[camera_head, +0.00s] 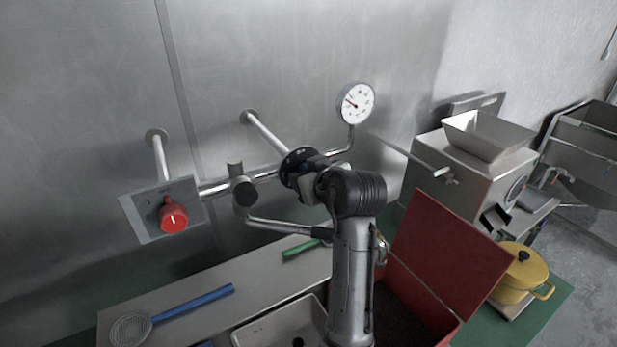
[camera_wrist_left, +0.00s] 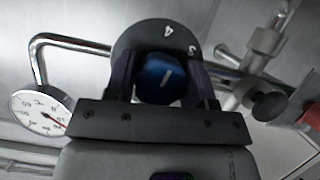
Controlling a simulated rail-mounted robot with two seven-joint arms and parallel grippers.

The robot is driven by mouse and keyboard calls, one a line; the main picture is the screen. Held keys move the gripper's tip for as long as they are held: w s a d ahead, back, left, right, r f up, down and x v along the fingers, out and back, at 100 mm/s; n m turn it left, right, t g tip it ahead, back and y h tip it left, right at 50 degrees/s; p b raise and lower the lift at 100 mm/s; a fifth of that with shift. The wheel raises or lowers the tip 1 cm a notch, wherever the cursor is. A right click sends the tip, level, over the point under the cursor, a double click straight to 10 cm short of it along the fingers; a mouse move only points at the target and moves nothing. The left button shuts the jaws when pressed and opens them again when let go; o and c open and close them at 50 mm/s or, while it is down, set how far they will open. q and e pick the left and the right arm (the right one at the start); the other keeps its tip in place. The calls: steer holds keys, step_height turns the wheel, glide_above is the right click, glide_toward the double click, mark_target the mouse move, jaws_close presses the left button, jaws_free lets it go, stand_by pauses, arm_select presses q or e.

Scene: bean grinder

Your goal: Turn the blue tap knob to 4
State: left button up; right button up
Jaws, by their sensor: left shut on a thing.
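The blue tap knob (camera_wrist_left: 158,80) shows in the left wrist view in front of a dark round dial (camera_wrist_left: 150,36) marked 4 and 3. A white line on the knob tilts up and right, toward the side with these numbers; I cannot tell the exact one. My left gripper (camera_wrist_left: 160,88) is shut on the knob, one finger on each side. In the head view my left gripper (camera_head: 310,176) reaches the dial (camera_head: 296,166) on the pipe, and the arm hides the blue knob. My right gripper is not in view.
A red knob (camera_head: 173,218) on a metal plate sits left on the pipe. A pressure gauge (camera_head: 354,104) stands above right. A grinder (camera_head: 470,160) and yellow pot (camera_head: 522,270) stand right.

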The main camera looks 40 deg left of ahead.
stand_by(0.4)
arm_select(q)
steer(key=o, duration=0.9)
steer(key=shift+s+d+r, duration=0.1)
steer(key=shift+d+r, duration=0.05)
steer(key=shift+d, duration=0.15)
steer(key=v, duration=1.3)
steer(key=shift+s, duration=0.1)
